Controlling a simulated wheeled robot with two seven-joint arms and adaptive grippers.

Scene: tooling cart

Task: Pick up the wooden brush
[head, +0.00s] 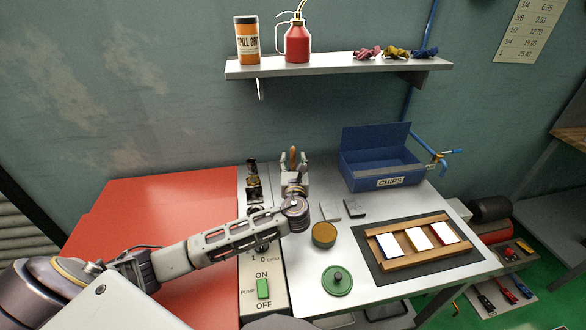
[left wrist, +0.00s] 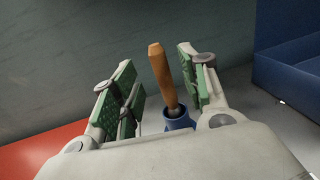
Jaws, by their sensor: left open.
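The wooden brush (left wrist: 162,75) shows in the left wrist view as an upright, slightly tilted wooden handle. Its lower end goes into a blue holder (left wrist: 180,122), so its lower part is hidden. In the head view the handle's top (head: 293,155) shows at the back of the cart, beyond my left arm. My left gripper (left wrist: 157,80) is open, with its green-padded fingers on either side of the handle. I see gaps between the pads and the handle. It also shows in the head view (head: 294,162). My right gripper is not in view.
A blue chips bin (head: 385,165) stands right of the brush. A shelf (head: 340,67) with a can and a red oiler hangs above. A wooden tray (head: 385,245), an amber round container (head: 324,235) and a green lid (head: 337,281) lie nearer. A red surface (head: 160,215) is at left.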

